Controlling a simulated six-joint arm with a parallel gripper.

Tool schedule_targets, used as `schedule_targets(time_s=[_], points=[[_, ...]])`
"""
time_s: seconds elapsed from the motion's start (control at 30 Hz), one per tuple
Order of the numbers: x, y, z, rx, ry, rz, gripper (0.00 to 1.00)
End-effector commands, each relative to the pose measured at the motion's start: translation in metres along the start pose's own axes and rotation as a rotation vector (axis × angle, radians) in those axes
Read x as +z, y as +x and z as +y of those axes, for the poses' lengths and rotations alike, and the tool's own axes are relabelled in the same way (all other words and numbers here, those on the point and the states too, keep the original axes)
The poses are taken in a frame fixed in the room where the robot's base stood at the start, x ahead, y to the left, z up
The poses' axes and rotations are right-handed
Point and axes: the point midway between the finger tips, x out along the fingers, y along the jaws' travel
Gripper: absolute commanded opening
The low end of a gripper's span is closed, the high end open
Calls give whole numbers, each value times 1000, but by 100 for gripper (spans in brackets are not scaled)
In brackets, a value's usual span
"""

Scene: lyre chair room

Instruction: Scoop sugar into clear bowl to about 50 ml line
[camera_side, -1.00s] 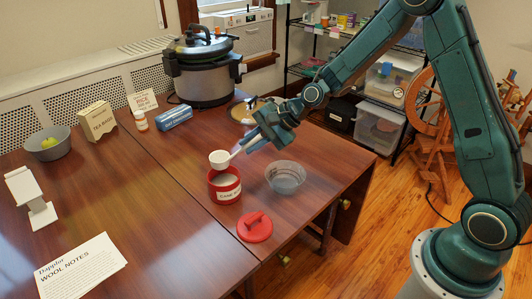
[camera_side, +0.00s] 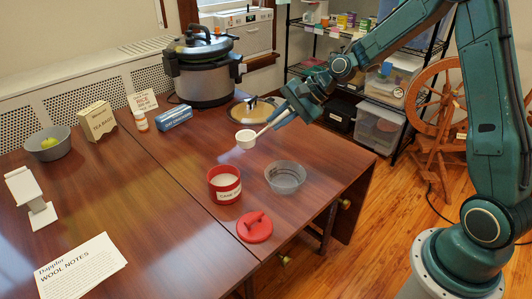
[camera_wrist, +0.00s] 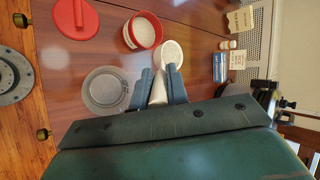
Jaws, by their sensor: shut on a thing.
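My gripper (camera_side: 283,116) is shut on the handle of a white scoop (camera_side: 245,139), held up in the air behind the clear bowl. In the wrist view the scoop (camera_wrist: 172,52) points away between my fingers (camera_wrist: 163,84), and its cup looks filled with white sugar. The clear bowl (camera_side: 285,179) stands on the table with marks on its side; it also shows in the wrist view (camera_wrist: 104,90) and looks empty or nearly so. The red sugar canister (camera_side: 225,190) is open, with white sugar inside, left of the bowl. Its red lid (camera_side: 254,227) lies in front.
A large cooker (camera_side: 203,75) and a pot lid (camera_side: 252,110) stand at the back. A blue box (camera_side: 174,118), a small bottle (camera_side: 141,121) and a tea bags box (camera_side: 97,121) are at the back left. The table's right edge is close to the bowl.

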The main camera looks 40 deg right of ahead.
Motion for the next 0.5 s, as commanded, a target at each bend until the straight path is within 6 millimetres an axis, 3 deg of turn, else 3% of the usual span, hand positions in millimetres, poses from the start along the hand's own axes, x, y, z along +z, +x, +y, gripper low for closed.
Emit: schedule_targets(time_s=[0.2, 0.5], points=[[-39, -40, 28, 17, -2, 22, 0], [-77, -95, 70, 36, -15, 37, 0]])
